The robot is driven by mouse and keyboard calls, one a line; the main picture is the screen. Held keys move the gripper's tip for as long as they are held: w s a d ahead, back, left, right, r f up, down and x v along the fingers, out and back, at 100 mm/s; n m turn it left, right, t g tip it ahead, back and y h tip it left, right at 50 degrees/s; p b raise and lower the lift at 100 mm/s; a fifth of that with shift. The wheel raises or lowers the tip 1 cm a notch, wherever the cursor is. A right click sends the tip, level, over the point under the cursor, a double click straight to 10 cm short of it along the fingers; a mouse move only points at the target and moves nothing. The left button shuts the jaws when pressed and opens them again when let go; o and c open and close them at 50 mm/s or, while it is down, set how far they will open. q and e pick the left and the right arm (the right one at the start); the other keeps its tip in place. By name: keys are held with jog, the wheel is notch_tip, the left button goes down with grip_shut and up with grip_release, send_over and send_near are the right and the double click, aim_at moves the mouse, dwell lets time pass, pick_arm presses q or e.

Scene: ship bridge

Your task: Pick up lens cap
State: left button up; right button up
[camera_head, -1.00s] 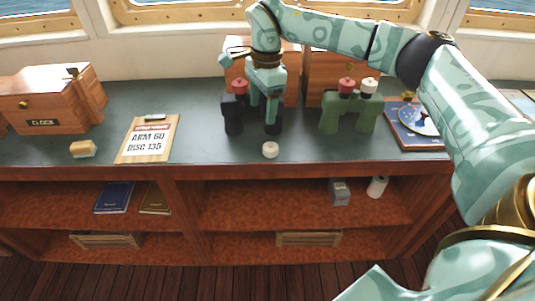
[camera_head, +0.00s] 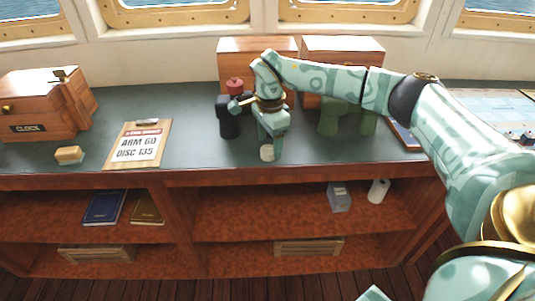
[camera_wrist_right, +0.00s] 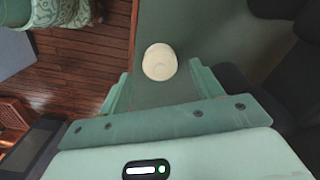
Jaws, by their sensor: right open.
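A small round off-white cap (camera_head: 266,153), which looks like the lens cap, lies on the counter close to its front edge. It also shows as a pale disc in the right wrist view (camera_wrist_right: 160,63). My right gripper (camera_head: 271,143) points down just above and beside it, partly in front of it. In the wrist view its two fingers (camera_wrist_right: 161,88) are apart, and the cap lies ahead of the gap between them, not gripped. My left gripper is not in view.
Green binoculars (camera_head: 332,118) stand to the right, partly behind my arm. A clipboard (camera_head: 139,143) and a wood-and-pale block (camera_head: 69,155) lie left.

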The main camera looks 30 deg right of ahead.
aim_at(268, 151)
notch_tip(268, 151, down, 3)
jog(key=shift+w+r, duration=0.1)
jog(key=shift+r, duration=0.2)
jog(key=c, duration=1)
jog(key=shift+c, duration=0.2)
